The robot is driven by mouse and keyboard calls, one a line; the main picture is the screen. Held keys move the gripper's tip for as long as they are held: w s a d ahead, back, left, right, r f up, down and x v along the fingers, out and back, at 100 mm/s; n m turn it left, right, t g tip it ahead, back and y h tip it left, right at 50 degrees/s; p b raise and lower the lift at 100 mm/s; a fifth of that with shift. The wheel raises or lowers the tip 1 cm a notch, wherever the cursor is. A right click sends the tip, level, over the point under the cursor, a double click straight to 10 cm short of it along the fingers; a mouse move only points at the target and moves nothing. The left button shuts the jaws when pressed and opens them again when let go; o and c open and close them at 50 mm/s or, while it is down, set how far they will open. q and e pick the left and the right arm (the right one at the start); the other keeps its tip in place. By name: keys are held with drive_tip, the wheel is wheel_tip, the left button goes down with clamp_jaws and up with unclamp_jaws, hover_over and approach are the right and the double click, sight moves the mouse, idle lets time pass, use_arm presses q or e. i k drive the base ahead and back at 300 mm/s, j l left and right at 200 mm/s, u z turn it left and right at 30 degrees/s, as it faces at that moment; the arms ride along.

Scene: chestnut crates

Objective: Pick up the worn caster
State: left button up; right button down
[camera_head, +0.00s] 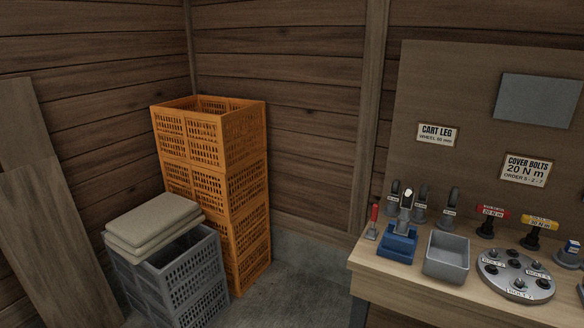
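Several small casters stand on the workbench at the right. One caster (408,198), pale at its top, sits upright in a blue holder (397,245) near the bench's left end. Dark-wheeled grey casters stand behind it: one at the back left (395,190), one just right of the holder (421,202), and one further right (452,206) behind a grey open bin (447,257). I cannot tell for certain from this distance which caster is worn. The bin looks empty. Neither of my grippers is in view.
The workbench (377,262) also holds a red-handled tool (373,222), red (492,213) and yellow (539,222) labelled tools, and a round bolted cover (515,280). Orange crates (243,180) and grey crates (205,262) topped with folded sacks (152,222) stand left. Floor shows between.

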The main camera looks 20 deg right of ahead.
sight(406, 206)
drive_tip(key=z, duration=1.35)
drive_tip(key=i+j+z, duration=0.15)
drive_tip(key=i+j, duration=0.2)
drive_tip(key=j, duration=0.1)
